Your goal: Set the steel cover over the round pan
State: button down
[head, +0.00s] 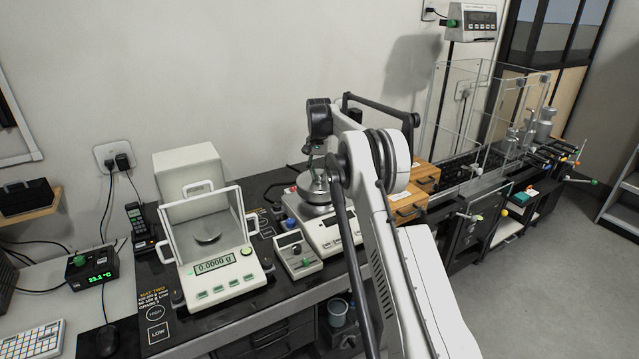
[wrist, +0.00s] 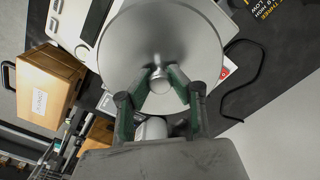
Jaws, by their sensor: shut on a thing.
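The steel cover (wrist: 150,35) is a broad grey disc with a small knob in the wrist view. My gripper (wrist: 161,84) is shut on that knob, with a green-faced finger on each side. In the head view the cover (head: 311,184) shows as a shiny low dome at or just above the top of the middle balance (head: 326,228). My arm partly hides it there. The pan under it is hidden, and I cannot tell whether the cover touches it. Another round pan (head: 207,237) sits bare inside the glass-shielded balance (head: 214,266) at left, reading 0.0000 g.
A small control box (head: 299,262) with knobs stands between the balances. Wooden boxes (head: 408,207) stand right of the middle balance, also in the wrist view (wrist: 45,85). Clear panels (head: 455,120) rise farther right. A black cable (wrist: 250,85) lies on the dark bench.

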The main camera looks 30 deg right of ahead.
aim_at(320, 183)
jog(key=shift+d+f, duration=0.2)
jog(key=shift+f, duration=0.1)
jog(key=shift+f+p, duration=0.3)
jog(key=shift+f, duration=1.5)
jog(key=shift+f, duration=0.2)
jog(key=c, duration=1.6)
grip_release()
jog(key=shift+r, duration=0.15)
